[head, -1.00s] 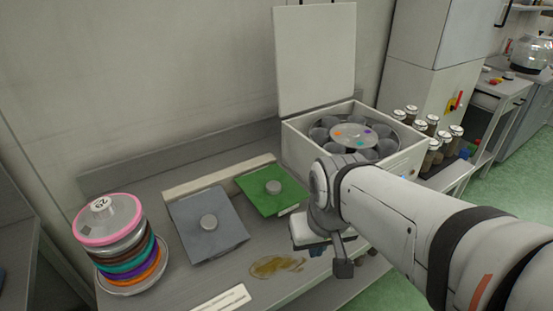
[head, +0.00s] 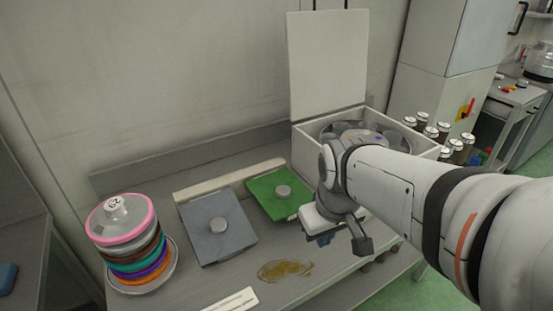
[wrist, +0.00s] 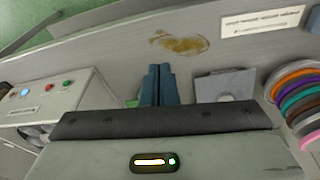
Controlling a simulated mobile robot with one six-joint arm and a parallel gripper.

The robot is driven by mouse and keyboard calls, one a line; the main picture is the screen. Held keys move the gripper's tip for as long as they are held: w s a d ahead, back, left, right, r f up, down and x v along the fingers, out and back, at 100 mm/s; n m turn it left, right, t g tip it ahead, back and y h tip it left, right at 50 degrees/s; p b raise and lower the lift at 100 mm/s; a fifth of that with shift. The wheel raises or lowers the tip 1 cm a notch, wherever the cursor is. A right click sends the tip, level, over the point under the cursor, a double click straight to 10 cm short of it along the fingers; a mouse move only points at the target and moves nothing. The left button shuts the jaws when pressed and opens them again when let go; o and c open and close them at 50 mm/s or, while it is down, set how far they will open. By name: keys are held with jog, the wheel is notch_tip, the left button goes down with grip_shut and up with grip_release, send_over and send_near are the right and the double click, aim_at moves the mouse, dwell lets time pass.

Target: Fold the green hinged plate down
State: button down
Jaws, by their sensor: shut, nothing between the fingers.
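The green hinged plate (head: 265,188) lies low and nearly flat at the back of the bench, with a round grey knob (head: 283,191) on top. Its back edge meets a pale strip (head: 228,180). I cannot tell whether its front edge rests on the bench. My gripper (head: 325,239) is just right of and in front of the plate, apart from it. In the wrist view its blue fingers (wrist: 160,84) are pressed together and empty. Only a green sliver of the plate (wrist: 132,103) shows beside them; the rest is hidden.
A similar grey plate (head: 205,241) lies left of the green one. A stack of coloured rings (head: 130,243) stands at the far left. A white open-lidded box (head: 305,147) stands behind my arm, with several jars (head: 443,130) beyond. A brown stain (head: 285,270) marks the clear bench front.

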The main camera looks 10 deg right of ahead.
jog(key=w+r+n+g+p, duration=0.1)
jog(key=w+r+n+p, duration=0.15)
jog(key=w+n, duration=0.7)
jog(key=n+g, duration=0.1)
jog(key=n, duration=0.9)
send_over(296, 211)
jog(key=shift+f+p, duration=0.45)
notch_tip(296, 211, down, 14)
jog(key=shift+p, duration=0.65)
